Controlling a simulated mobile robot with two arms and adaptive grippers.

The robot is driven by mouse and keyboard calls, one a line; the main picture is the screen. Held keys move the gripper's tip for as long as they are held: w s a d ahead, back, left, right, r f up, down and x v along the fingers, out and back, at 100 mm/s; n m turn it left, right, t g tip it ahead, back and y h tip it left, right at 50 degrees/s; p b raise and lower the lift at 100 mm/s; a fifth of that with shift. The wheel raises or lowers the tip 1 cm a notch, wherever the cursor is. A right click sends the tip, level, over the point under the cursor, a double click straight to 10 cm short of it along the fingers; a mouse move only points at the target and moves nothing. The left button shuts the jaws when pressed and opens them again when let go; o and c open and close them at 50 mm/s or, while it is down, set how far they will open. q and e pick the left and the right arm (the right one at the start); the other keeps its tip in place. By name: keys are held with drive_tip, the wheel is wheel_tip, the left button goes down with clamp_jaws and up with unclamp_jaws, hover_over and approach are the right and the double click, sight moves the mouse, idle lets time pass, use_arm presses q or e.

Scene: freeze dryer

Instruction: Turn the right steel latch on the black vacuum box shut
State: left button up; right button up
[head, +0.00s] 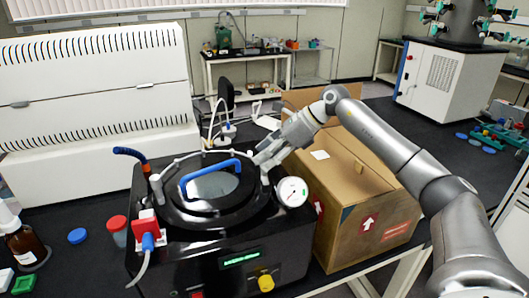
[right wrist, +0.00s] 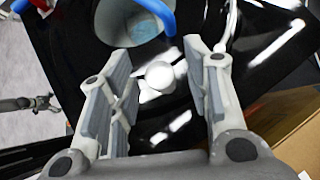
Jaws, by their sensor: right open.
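The black vacuum box (head: 205,255) stands on the dark bench with a round lid and a blue handle (head: 210,175) on top. My right gripper (head: 263,162) is at the right side of the lid, behind the pressure gauge. In the right wrist view its two fingers (right wrist: 160,88) are open and apart. The rounded end of the right steel latch (right wrist: 160,75) shows between them; contact with either finger cannot be told. In the head view the gripper largely hides this latch. The left steel latch (head: 157,187) shows at the lid's left side. My left gripper is not in view.
The white-faced gauge (head: 292,191) stands close to my right gripper. A cardboard box (head: 345,185) is right of the vacuum box, under my right arm. A red-and-blue valve (head: 147,228) with a hose, a brown bottle (head: 24,240) and loose caps are on the left.

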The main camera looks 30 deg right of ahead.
drive_tip(key=shift+w+a+f, duration=0.2)
drive_tip(key=shift+a+f, duration=0.1)
drive_tip(key=shift+f, duration=0.05)
drive_tip(key=shift+c, duration=0.2)
clamp_jaws()
